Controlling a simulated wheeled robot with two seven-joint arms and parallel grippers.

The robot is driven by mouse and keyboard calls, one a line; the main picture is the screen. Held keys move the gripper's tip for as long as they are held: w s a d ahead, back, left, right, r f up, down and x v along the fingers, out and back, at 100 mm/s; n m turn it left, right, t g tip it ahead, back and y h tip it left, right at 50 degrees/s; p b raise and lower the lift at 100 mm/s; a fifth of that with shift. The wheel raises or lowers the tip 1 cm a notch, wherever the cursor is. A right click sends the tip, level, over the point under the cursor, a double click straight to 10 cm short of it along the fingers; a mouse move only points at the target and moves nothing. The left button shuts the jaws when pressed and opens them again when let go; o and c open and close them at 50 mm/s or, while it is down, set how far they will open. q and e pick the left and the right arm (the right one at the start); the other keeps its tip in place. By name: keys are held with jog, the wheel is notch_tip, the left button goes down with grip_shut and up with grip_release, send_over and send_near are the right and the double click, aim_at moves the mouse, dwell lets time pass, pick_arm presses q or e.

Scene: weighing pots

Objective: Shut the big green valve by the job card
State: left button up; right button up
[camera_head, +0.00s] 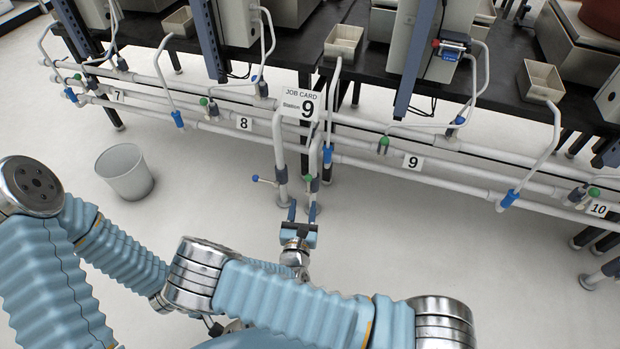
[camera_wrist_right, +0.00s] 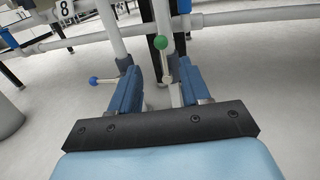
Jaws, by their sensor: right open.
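The job card (camera_head: 299,105), marked station 9, hangs on the pipe rail. Below it two upright white pipes reach the floor. A green ball-ended valve handle (camera_head: 308,178) is at the right upright, and also shows in the right wrist view (camera_wrist_right: 159,70). A lever with a blue ball (camera_head: 255,178) sticks out left from the left upright, and shows in the wrist view (camera_wrist_right: 93,80). My right gripper (camera_head: 302,211) is open and empty, fingers pointing at the uprights. In the wrist view the green ball appears between its fingers; contact is not visible.
Several small green valves, such as one near plate 9 (camera_head: 383,142), sit along the white pipe rail (camera_head: 350,162). Hoses with blue collars hang in front of it. A grey bin (camera_head: 126,172) stands at the left.

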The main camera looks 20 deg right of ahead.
aim_at(308, 181)
jog(key=b+x, duration=0.1)
jog(key=x, duration=1)
jog(key=shift+w+d+b, duration=0.15)
jog(key=shift+b, duration=0.25)
grip_shut()
